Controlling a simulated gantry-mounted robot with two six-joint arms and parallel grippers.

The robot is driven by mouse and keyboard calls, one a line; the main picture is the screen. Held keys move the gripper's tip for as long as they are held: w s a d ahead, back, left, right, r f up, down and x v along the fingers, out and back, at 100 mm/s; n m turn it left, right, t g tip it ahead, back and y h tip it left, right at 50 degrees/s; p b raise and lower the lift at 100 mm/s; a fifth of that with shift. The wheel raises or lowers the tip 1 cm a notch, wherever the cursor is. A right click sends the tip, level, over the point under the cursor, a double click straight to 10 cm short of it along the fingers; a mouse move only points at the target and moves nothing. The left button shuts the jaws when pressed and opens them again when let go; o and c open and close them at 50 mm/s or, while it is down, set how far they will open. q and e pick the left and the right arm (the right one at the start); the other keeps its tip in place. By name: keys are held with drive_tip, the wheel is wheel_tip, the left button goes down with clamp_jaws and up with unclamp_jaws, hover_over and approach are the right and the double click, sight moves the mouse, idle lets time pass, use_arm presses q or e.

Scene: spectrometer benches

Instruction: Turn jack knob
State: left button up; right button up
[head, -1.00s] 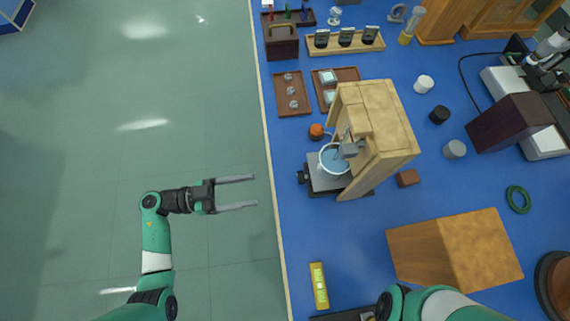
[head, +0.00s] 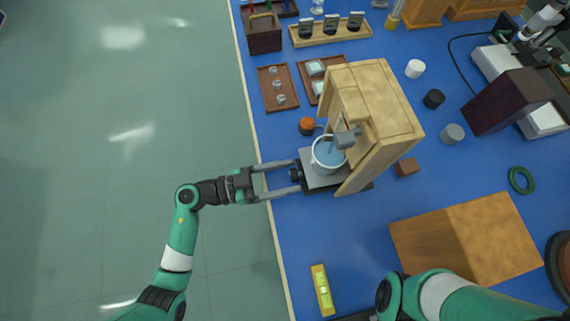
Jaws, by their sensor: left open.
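The jack (head: 318,184) is a low platform with a grey top on the blue bench, partly under a wooden housing. Its black knob (head: 295,174) sticks out on the left side. A white-rimmed cup of bluish liquid (head: 327,153) stands on the jack. My left gripper (head: 297,176) is open, with one finger on each side of the knob, pointing right. I cannot tell whether the fingers touch the knob. My right arm (head: 440,297) shows at the bottom right, but its gripper is not visible.
The wooden housing (head: 375,95) rises over the jack. An orange-capped item (head: 307,126) sits just beyond the cup. A yellow level (head: 322,290) lies nearer, and a wooden block (head: 465,240) is at right. Brown trays (head: 266,92) lie farther back. Bare bench lies between jack and level.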

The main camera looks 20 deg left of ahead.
use_arm(q)
clamp_jaws()
idle(0.3)
drive_tip(key=shift+r+m+p, duration=0.15)
drive_tip(key=shift+m+p, duration=0.35)
drive_tip(key=shift+p, duration=0.3)
drive_tip(key=shift+m+p, duration=1.65)
drive_tip(key=shift+m, duration=0.45)
drive_tip(key=shift+m+p, duration=0.3)
drive_tip(key=shift+m, duration=0.5)
drive_tip(key=shift+f, duration=0.2)
